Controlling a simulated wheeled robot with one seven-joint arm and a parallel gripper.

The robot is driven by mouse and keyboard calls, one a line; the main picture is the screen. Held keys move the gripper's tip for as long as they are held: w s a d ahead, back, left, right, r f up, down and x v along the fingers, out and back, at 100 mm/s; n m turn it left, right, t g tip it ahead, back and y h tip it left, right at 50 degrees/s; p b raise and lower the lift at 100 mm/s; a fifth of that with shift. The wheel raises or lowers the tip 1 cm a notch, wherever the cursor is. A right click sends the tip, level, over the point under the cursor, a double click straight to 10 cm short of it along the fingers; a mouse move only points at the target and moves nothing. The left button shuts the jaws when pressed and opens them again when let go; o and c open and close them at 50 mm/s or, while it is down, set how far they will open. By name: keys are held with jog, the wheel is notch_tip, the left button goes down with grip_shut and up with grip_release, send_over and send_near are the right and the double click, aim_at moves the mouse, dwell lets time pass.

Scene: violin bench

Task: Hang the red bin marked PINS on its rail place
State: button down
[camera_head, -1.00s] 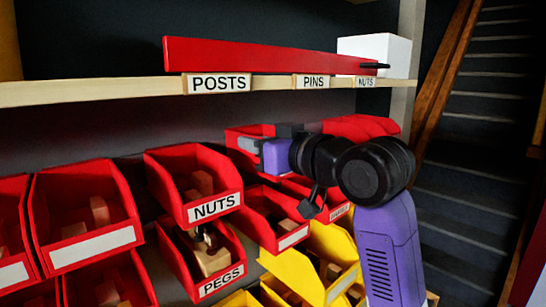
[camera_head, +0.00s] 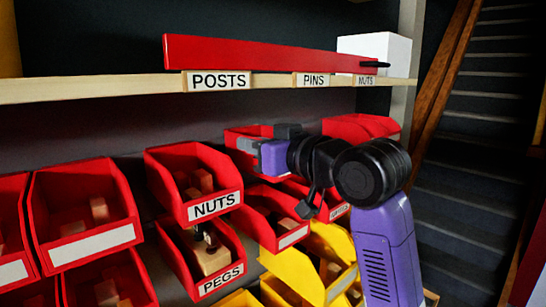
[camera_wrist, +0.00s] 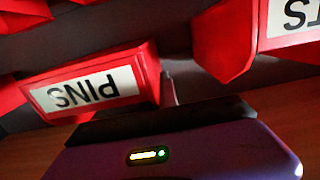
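The red bin marked PINS (camera_wrist: 95,88) shows upside down at the left of the wrist view, its white label facing the camera. A small grey piece stands at its right edge; I cannot tell whether it touches the bin. In the head view my gripper (camera_head: 247,147) points left in front of a red bin (camera_head: 240,133), whose label is hidden. I cannot tell whether that is the PINS bin, or whether the fingers are open or shut. A PINS tag (camera_head: 313,81) sits on the pale wooden shelf edge (camera_head: 120,90), between the POSTS tag (camera_head: 219,82) and a NUTS tag (camera_head: 365,81).
A long red bar (camera_head: 260,55) and a white box (camera_head: 378,50) lie on the shelf. Red bins marked NUTS (camera_head: 213,206) and PEGS (camera_head: 221,280), and yellow bins (camera_head: 300,275), crowd below. A bin label ending in STS (camera_wrist: 294,16) shows at the wrist view's right. Stairs rise at right.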

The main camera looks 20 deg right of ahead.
jog(key=shift+f+b, duration=0.35)
jog(key=shift+f, duration=0.35)
jog(key=c, duration=1.6)
grip_release()
jog(key=shift+o, duration=0.2)
jog(key=b+v, duration=0.2)
jog(key=v, duration=0.6)
jog(key=shift+r, duration=0.15)
